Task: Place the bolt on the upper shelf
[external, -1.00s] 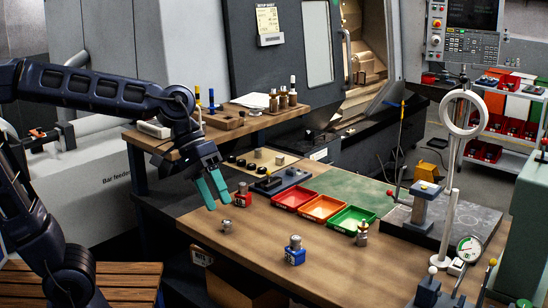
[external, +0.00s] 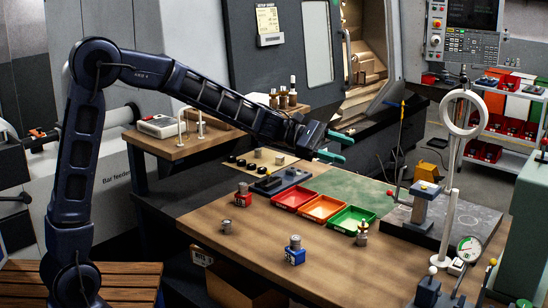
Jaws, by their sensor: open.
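My gripper (external: 347,149) has two teal fingers, spread apart and empty. It is held in the air to the right of the raised wooden shelf, above and behind the coloured trays. A small silver piece (external: 227,226), which looks like the bolt, stands on the workbench near its left front edge, well away from my gripper. Its exact shape is too small to tell. The upper shelf (external: 183,149) is the raised wooden board at the back left. My arm crosses in front of part of it.
A red-based piece (external: 242,198), a blue-based piece (external: 294,253) and a brass-coloured piece (external: 362,236) stand around the workbench. Red, orange and green trays (external: 323,207) lie mid-bench. A white-boxed device (external: 160,126) and several small bottles occupy the shelf. A ring stand (external: 451,210) rises at right.

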